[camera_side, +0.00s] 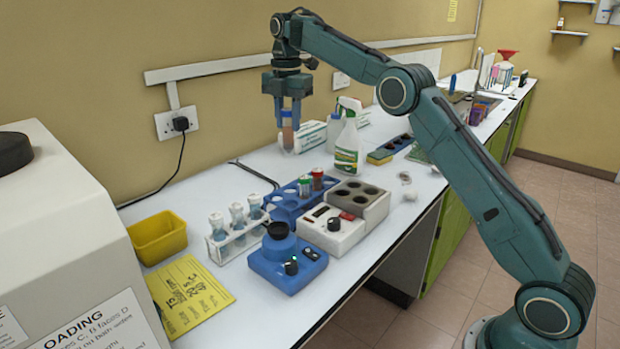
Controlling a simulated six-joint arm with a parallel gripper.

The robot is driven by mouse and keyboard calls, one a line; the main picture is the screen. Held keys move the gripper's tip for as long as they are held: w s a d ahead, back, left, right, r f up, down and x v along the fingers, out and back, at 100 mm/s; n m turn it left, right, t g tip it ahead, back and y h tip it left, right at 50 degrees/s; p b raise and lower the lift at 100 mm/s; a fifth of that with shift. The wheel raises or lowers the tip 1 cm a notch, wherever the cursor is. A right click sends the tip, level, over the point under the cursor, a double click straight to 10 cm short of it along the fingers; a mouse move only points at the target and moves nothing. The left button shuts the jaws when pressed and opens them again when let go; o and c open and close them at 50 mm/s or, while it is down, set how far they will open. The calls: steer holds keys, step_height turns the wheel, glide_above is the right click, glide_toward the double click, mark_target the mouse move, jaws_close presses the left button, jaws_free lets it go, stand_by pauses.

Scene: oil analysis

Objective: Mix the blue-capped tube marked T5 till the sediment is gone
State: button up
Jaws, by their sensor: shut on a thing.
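My gripper (287,112) points down and is shut on a tube (288,137), which hangs upright above the bench, behind the blue rack. The tube's lower part shows brownish above a paler end. A blue mixer (287,267) with a black cup (278,230) on top stands at the front of the bench, apart from the tube.
A white block heater (330,234) stands right of the mixer. A white rack (239,246) with several pale-stoppered vessels stands left. A yellow tray (159,238) and yellow note (190,293) lie further left. A spray bottle (348,150) and boxes stand behind the racks, close to the held tube.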

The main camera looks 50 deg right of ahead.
steer(key=shift+s+a, duration=0.25)
steer(key=shift+a, duration=0.6)
steer(key=s+a+f, duration=0.2)
steer(key=s+a, duration=0.6)
steer(key=a, duration=0.3)
steer(key=shift+s+a, duration=0.25)
steer(key=shift+f, duration=0.3)
steer(key=shift+f, duration=4.15)
steer(key=shift+f, duration=0.35)
stand_by(1.0)
